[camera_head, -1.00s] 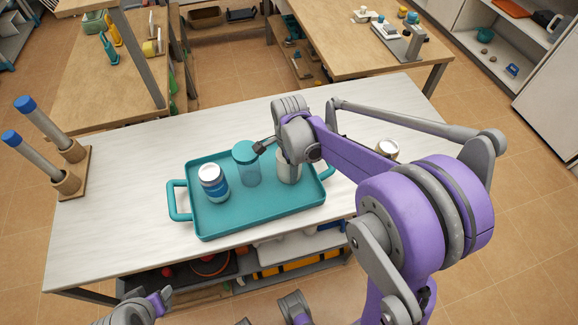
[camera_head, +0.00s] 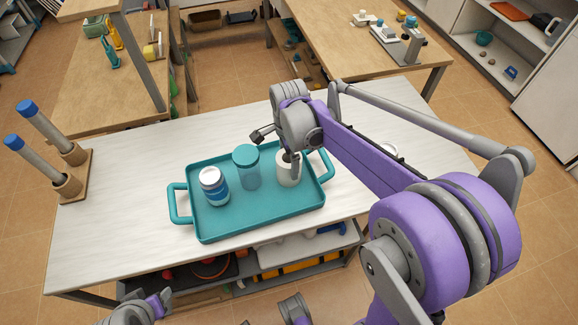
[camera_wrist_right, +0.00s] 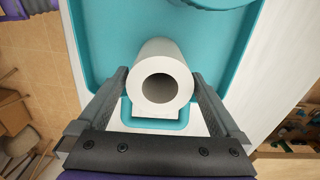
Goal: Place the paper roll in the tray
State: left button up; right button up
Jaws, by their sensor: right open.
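The white paper roll (camera_head: 287,172) stands in the right part of the teal tray (camera_head: 262,208), partly covered by a gripper finger in the head view. In the right wrist view its end with the round hole (camera_wrist_right: 160,88) faces me, near the tray's handle side. My right gripper (camera_head: 277,150) is open at the roll. In the wrist view its two fingers (camera_wrist_right: 160,80) are spread on either side of the roll, with its end between them. Whether a finger touches it is unclear. My left gripper cannot be made out; only arm parts show at the lower left.
The tray also holds a blue jar with a white lid (camera_head: 214,188) and a clear blue teal-lidded jar (camera_head: 247,170). A wooden stand with two blue-capped tubes (camera_head: 75,180) is at the table's left. A pale object (camera_head: 389,149) is mostly hidden behind my arm.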

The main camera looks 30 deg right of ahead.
notch_tip(320, 180, up, 6)
jog(key=s+a+f+n+t, duration=0.2)
jog(key=s+a+f+n, duration=0.1)
jog(key=s+n, duration=0.5)
jog(key=s+a+f+n+t, duration=0.2)
jog(key=s+a+n+t, duration=0.1)
jog(key=s+n, duration=0.6)
jog(key=a+n, duration=0.1)
jog(key=n, duration=0.2)
jog(key=shift+f+p, duration=0.3)
jog(key=shift+f, duration=0.1)
jog(key=r+p, duration=0.2)
jog(key=w+r+p, duration=0.1)
jog(key=r+p, duration=0.1)
jog(key=r, duration=0.1)
jog(key=shift+w+r+p, duration=0.1)
jog(key=shift+r+p, duration=0.1)
jog(key=shift+p, duration=0.2)
